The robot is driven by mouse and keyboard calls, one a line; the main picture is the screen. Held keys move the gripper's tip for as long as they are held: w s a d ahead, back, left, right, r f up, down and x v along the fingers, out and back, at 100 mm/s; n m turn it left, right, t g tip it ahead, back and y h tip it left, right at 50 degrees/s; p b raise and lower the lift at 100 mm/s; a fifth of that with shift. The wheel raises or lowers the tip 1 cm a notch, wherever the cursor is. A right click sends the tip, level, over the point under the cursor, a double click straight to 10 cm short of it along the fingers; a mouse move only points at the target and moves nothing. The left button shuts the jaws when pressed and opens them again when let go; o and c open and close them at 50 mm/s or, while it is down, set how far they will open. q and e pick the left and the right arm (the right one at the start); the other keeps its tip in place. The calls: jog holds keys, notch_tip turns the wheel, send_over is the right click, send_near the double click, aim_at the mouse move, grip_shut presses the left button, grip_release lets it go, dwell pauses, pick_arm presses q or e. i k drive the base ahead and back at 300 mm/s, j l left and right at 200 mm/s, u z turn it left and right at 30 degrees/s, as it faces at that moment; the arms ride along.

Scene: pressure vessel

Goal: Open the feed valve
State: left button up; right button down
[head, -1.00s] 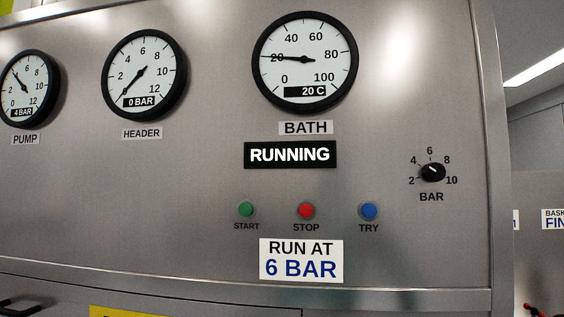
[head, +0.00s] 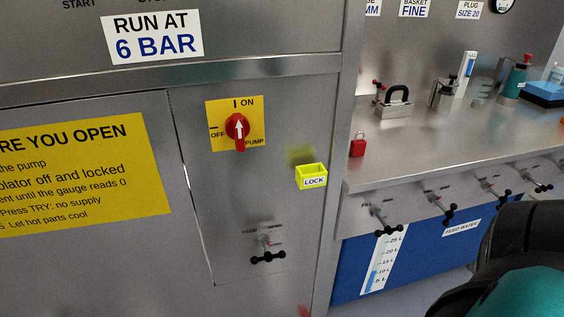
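A small valve with a black handle (head: 267,257) is on the grey front panel, below the red pump switch. The faint label above it seems to begin with "FEED", but it is blurred. Several similar black-handled valves (head: 449,213) stick out below the bench edge at the right. I cannot tell from this view whether any valve is open or closed. Neither of my grippers shows.
The red pump switch (head: 238,127) points up to ON. A yellow LOCK box (head: 312,177) is beside it, and a red padlock (head: 357,145) is on the steel bench (head: 425,150). A yellow warning sign (head: 80,175) is at left. The blue tank (head: 350,265) stands under the bench.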

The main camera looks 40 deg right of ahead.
aim_at(269, 257)
jog(key=z, duration=1.15)
